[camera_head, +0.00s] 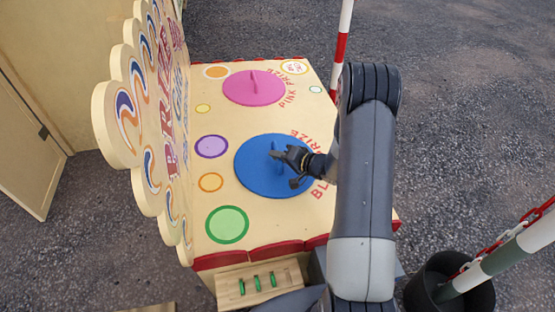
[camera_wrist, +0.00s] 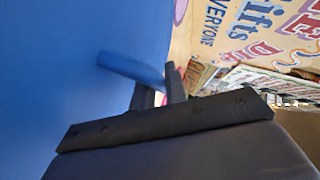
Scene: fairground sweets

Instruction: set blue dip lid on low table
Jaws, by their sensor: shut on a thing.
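The round blue dip lid (camera_head: 258,178) lies flat at the near half of the painted stall counter, beside the words "BLUE PRIZE". I cannot tell whether it rests on the counter or is slightly raised. My gripper (camera_head: 280,158) reaches in from the right and is shut on the lid's upright blue handle. In the wrist view the lid (camera_wrist: 70,60) fills the left side, and its handle (camera_wrist: 125,66) runs to the dark fingers (camera_wrist: 165,92). What is under the lid is hidden. I cannot clearly identify a low table.
A pink lid (camera_head: 253,90) with a handle sits farther back on the counter (camera_head: 225,120). A scalloped sign (camera_head: 145,100) stands along the left. A red-and-white pole (camera_head: 341,45) rises at the back right. A wooden piece with green items (camera_head: 262,287) is in front. A black bucket (camera_head: 430,290) holds a striped post.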

